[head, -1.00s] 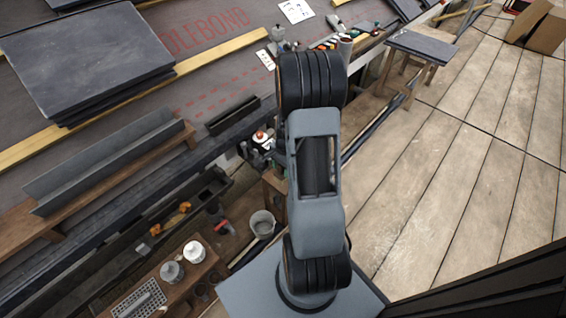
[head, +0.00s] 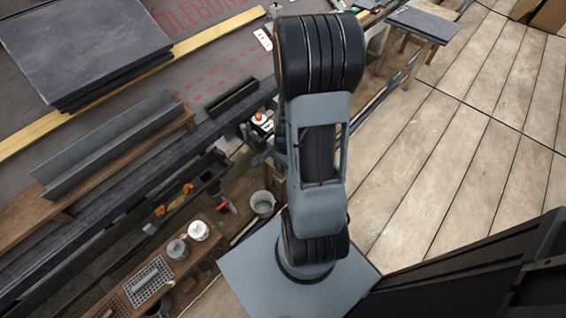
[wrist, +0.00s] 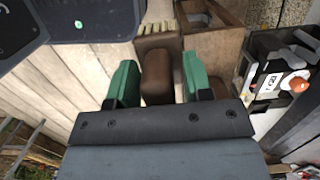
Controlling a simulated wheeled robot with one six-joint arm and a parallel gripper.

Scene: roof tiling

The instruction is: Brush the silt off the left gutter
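The brush, with a brown handle and pale bristles, shows in the wrist view (wrist: 157,75). Its bristle end points away from my palm. My gripper (wrist: 160,72) has its green fingers on both sides of the handle and appears shut on it, clear of the deck. In the head view my arm hides the gripper and brush. A long dark gutter (head: 110,252) runs along the eave on the left, with orange-brown bits (head: 172,200) in it. Silt is too small to make out.
A grey metal trough (head: 115,140) lies on a wooden plank, with slates (head: 85,50) above. A bucket (head: 262,203), pots (head: 198,230) and an orange-topped item (head: 260,120) stand nearby. A slate-topped trestle (head: 422,24) is at the back. The plank deck on the right (head: 440,150) is open.

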